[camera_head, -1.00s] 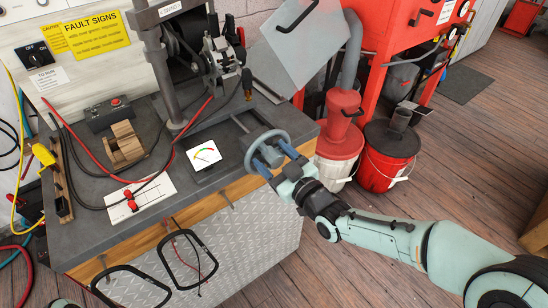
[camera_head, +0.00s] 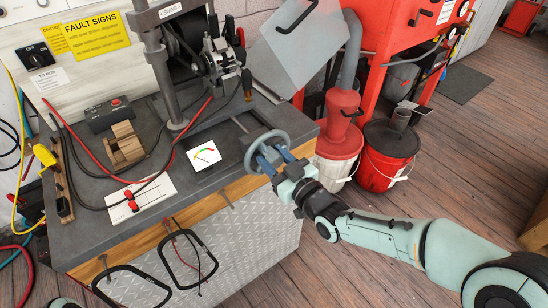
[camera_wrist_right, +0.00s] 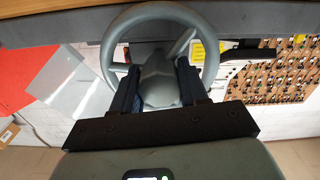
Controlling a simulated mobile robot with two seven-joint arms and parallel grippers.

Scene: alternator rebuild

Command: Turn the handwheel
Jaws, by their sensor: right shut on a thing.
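The grey handwheel (camera_head: 267,150) is at the front right edge of the workbench, its rim upright and tilted. It also shows in the right wrist view (camera_wrist_right: 113,40), where its rim rises above the hub (camera_wrist_right: 160,82). My right gripper (camera_head: 270,160) reaches it from the lower right. Its two dark blue fingers are on either side of the hub, shut on it, as the right wrist view shows (camera_wrist_right: 158,84). The far side of the hub is hidden. My left gripper is not in view.
The floor at right is open.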

